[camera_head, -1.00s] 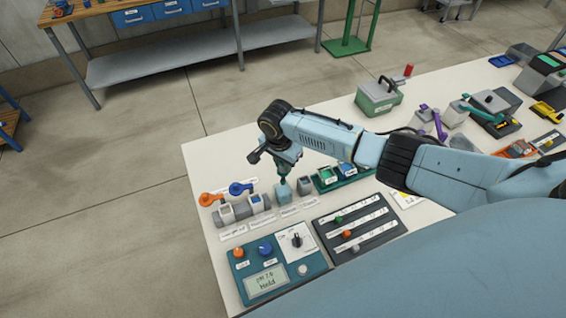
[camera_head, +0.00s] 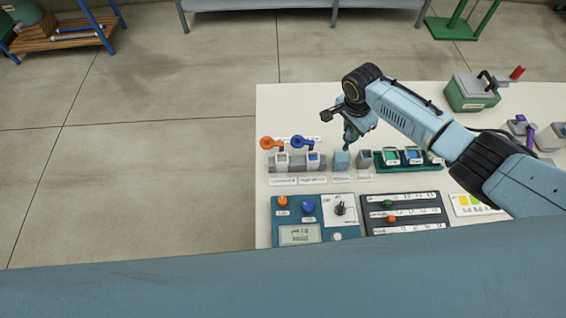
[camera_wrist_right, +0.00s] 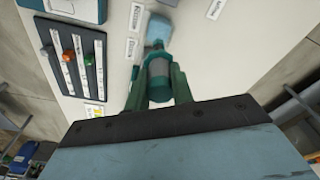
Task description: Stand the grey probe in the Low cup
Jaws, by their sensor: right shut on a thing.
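My right gripper (camera_head: 348,143) is shut on a grey cylinder, which I take for the grey probe (camera_wrist_right: 158,78); it shows between the teal fingers in the right wrist view (camera_wrist_right: 158,88). The gripper points down over a light-blue cup (camera_head: 341,160), which also shows beyond the fingers in the wrist view (camera_wrist_right: 158,32). I cannot tell whether the probe's lower end is inside it. The labels are too small to read, so I cannot tell which cup is Low. My left gripper is out of view.
A small grey holder (camera_head: 364,159) stands beside the light-blue cup. Orange (camera_head: 267,143) and blue (camera_head: 299,142) probes are at the left. A teal meter panel (camera_head: 312,240) and a dark slider board (camera_head: 376,217) lie in front. A green box (camera_head: 472,95) stands farther back.

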